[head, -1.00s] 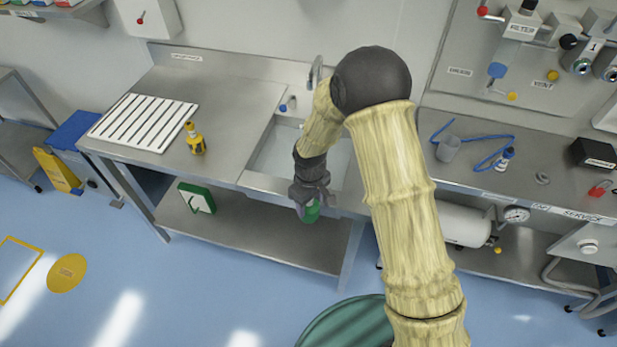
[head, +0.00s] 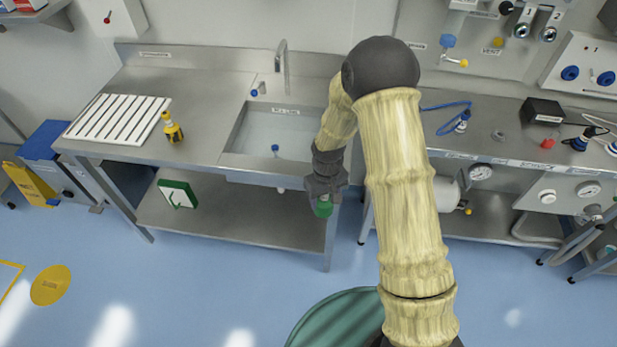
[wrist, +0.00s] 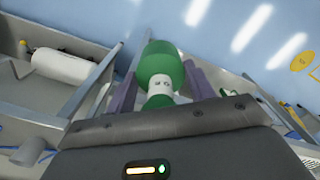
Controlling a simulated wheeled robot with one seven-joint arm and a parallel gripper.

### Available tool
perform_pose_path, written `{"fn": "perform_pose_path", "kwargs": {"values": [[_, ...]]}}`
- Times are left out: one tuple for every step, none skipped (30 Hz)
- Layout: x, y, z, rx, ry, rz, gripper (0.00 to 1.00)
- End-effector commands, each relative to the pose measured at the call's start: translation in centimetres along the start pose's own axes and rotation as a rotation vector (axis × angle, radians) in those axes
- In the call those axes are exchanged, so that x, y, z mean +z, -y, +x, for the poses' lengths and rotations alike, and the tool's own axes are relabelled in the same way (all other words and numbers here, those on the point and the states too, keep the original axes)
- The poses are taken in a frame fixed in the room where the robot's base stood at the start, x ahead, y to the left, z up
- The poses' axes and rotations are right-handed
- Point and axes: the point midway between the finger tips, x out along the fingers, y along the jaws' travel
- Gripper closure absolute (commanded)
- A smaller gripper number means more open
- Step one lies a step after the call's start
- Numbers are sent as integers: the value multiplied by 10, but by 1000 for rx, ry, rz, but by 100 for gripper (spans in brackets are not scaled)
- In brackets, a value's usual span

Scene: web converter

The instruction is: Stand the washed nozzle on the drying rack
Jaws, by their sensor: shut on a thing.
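My gripper (head: 325,187) is shut on a green nozzle-like piece with a white marked collar. In the wrist view the green piece (wrist: 160,66) sits between the purple fingers, its wide green end pointing away from the palm. In the head view its green end (head: 323,208) hangs low, in front of the bench's front edge at the right of the sink. The drying rack appears to be the white slatted tray (head: 118,118), lying flat at the left of the sink bench. It looks empty, and my gripper is well to its right.
A yellow bottle (head: 172,128) stands just right of the rack. The sink (head: 240,140) has a tap (head: 283,62) behind it and a small blue piece (head: 275,149) inside. A green-and-white box (head: 178,194) is on the lower shelf. A blue bin (head: 58,155) stands left of the bench.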

Motion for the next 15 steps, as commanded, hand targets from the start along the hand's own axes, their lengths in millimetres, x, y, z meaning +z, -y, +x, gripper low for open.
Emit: {"fn": "perform_pose_path", "kwargs": {"values": [[4,-10,2,0,0,38,72],[5,-14,2,0,-1,60,72],[8,-22,3,0,-1,93,72],[11,-27,4,0,-1,116,72],[14,-32,5,0,0,142,72],[17,-40,6,0,0,179,72],[21,-46,7,0,1,208,72],[24,-52,8,0,1,239,72],[29,-61,9,0,0,280,72],[32,-67,10,0,0,310,72],[36,-74,11,1,-1,343,72],[41,-82,12,1,-1,381,72],[44,-87,12,1,-1,411,72],[47,-92,13,1,0,433,72],[51,-96,14,2,0,459,72]]}}
